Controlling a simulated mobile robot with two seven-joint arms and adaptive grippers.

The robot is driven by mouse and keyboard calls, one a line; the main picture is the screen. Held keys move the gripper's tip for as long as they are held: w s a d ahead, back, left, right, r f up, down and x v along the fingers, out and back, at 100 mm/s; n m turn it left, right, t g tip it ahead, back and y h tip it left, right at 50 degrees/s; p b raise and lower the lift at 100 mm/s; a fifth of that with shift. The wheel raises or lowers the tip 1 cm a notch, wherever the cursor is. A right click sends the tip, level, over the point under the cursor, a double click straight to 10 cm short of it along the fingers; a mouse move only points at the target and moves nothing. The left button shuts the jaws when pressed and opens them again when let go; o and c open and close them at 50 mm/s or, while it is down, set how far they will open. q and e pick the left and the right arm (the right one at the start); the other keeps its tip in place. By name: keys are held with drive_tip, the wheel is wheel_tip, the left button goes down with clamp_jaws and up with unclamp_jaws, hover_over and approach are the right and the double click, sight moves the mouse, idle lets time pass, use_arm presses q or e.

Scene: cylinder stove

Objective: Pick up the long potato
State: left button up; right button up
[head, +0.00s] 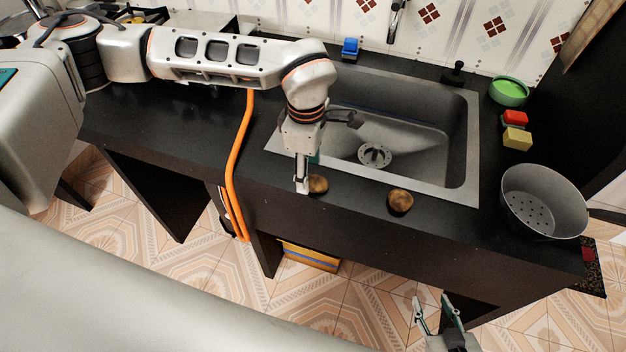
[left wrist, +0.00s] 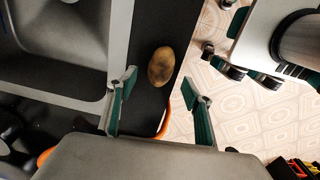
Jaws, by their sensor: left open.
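Two brown potatoes lie on the dark counter strip in front of the sink. The left potato (head: 318,184) is right beside my left gripper (head: 301,188), and the right potato (head: 400,201) lies farther along. Which is longer is hard to tell in the head view. In the left wrist view one oval potato (left wrist: 161,66) lies beyond the spread fingers of my left gripper (left wrist: 163,102), in line with the gap between them. My left gripper is open and empty. My right gripper (head: 438,303) is low at the bottom of the head view, open and empty, away from the counter.
The sink (head: 460,150) lies behind the potatoes, and the counter's front edge is close before them. An orange hose (head: 238,150) hangs over the edge at left. A grey colander (head: 545,205), sponges (head: 517,138) and a green bowl (head: 509,91) stand at right.

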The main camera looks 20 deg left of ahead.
use_arm(q)
drive_tip(key=shift+f, duration=1.4)
drive_tip(key=c, duration=1.2)
drive_tip(key=shift+w, duration=0.1)
drive_tip(key=shift+r, duration=0.15)
wheel_tip(320, 180, up, 20)
